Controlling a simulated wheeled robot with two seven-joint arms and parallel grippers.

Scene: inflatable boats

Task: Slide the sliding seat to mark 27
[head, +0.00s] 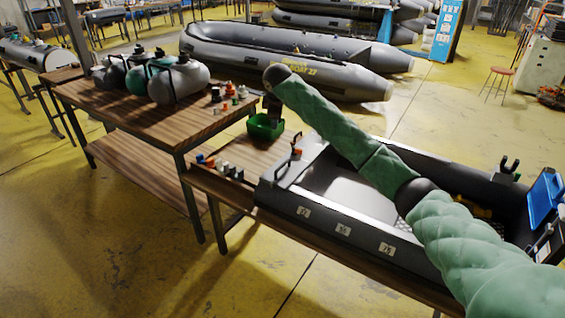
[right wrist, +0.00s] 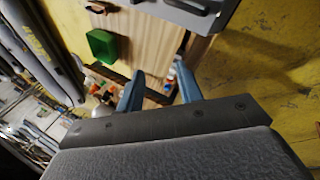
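A dark grey boat hull (head: 330,250) lies on a wooden table, with several small white number labels on its near side. The labels (head: 343,229) are too small to read surely. At the hull's left end is a grey crosspiece with a handle (head: 291,163), which may be the sliding seat; I cannot tell surely. A grey part with a handle (right wrist: 190,8) shows at the top of the right wrist view. My right gripper (head: 271,107) is left of and above that end, near the green bin, pointing down. Its two fingers (right wrist: 157,88) stand apart with nothing held. My left gripper is not in view.
A green bin (head: 265,126) stands on the table left of the hull, with small coloured fittings (head: 224,168) near it. A second table (head: 130,112) bears several tanks. A blue case (head: 544,196) sits at the hull's right end. Large grey boats lie behind; yellow floor is open in front.

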